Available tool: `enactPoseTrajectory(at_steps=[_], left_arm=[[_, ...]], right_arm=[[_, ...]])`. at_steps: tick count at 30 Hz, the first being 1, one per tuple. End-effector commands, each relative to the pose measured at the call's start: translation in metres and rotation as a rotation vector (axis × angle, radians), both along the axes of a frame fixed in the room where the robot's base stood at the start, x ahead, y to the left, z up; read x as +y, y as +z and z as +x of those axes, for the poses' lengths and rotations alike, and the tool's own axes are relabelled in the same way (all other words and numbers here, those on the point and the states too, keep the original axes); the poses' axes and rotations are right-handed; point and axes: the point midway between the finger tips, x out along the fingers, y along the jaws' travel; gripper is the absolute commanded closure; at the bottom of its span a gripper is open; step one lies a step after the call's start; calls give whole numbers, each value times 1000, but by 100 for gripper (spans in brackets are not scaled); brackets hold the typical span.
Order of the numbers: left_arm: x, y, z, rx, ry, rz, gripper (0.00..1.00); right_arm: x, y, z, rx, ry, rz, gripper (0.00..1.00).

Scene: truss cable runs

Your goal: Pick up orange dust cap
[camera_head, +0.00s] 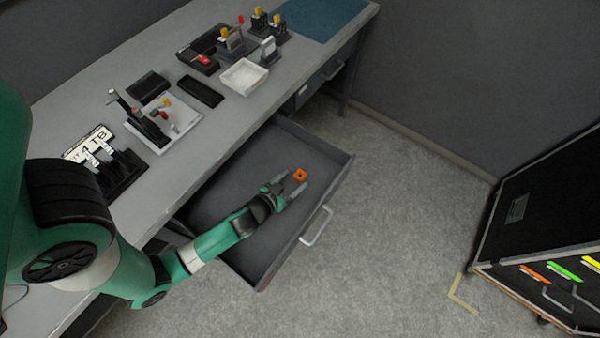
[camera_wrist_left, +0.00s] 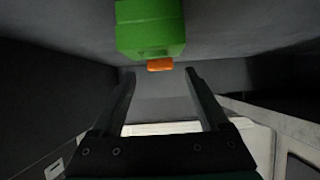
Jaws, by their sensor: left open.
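The orange dust cap (camera_head: 300,175) is in the open grey drawer (camera_head: 222,192), towards its right end. It looks small and blocky, with a dark spot in its middle. My left gripper (camera_head: 292,182) reaches into the drawer with its fingers spread, its tips close to the cap. In the left wrist view, the orange cap (camera_wrist_left: 160,65) appears just beyond and between the open fingertips (camera_wrist_left: 159,75). I cannot tell whether a finger touches it. My right gripper is in neither view.
A green block (camera_wrist_left: 150,28) shows above the cap in the left wrist view. The drawer handle (camera_head: 316,226) is on the drawer's front. The bench (camera_head: 225,115) above carries a white tray (camera_head: 244,77), black fixtures and connectors. A black case (camera_head: 540,215) stands right.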

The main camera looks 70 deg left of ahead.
Motion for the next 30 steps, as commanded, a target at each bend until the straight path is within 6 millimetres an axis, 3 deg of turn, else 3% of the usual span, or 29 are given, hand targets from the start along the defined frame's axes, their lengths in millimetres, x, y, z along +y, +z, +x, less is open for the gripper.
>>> enactPoseTrajectory(at_steps=[6,13,26,30], left_arm=[[17,-17,23,-2,0,0,22],[17,-18,24,-1,0,1,22],[17,-17,24,-1,-1,0,100],[17,-17,24,-1,-1,0,100]], right_arm=[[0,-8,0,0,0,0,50],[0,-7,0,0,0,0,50],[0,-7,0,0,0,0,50],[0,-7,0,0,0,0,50]])
